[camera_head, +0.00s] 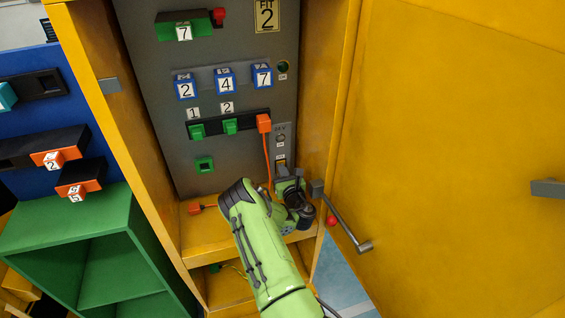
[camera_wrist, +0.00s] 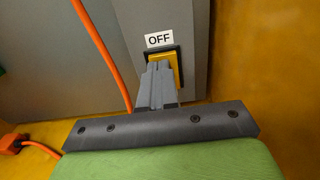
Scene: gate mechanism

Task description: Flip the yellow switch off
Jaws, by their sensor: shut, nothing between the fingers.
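The yellow switch (camera_wrist: 177,66) sits in a dark frame on the grey panel, under a white label that reads OFF (camera_wrist: 159,40). My gripper (camera_wrist: 159,68) is shut, with nothing between its fingers. In the wrist view its fingertips overlap the left and lower part of the switch; I cannot tell whether they touch it. In the head view my gripper (camera_head: 284,172) is at the lower right of the panel, just below the ON and OFF labels, and the switch is mostly hidden there. Which way the switch is tipped is not clear.
An orange cable (camera_head: 267,160) hangs from an orange plug (camera_head: 264,123) close to the left of my gripper. Another orange plug (camera_head: 195,208) lies on the yellow shelf. The open yellow door (camera_head: 450,150), with a metal handle (camera_head: 347,222), stands at the right. The cabinet side wall is close by.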

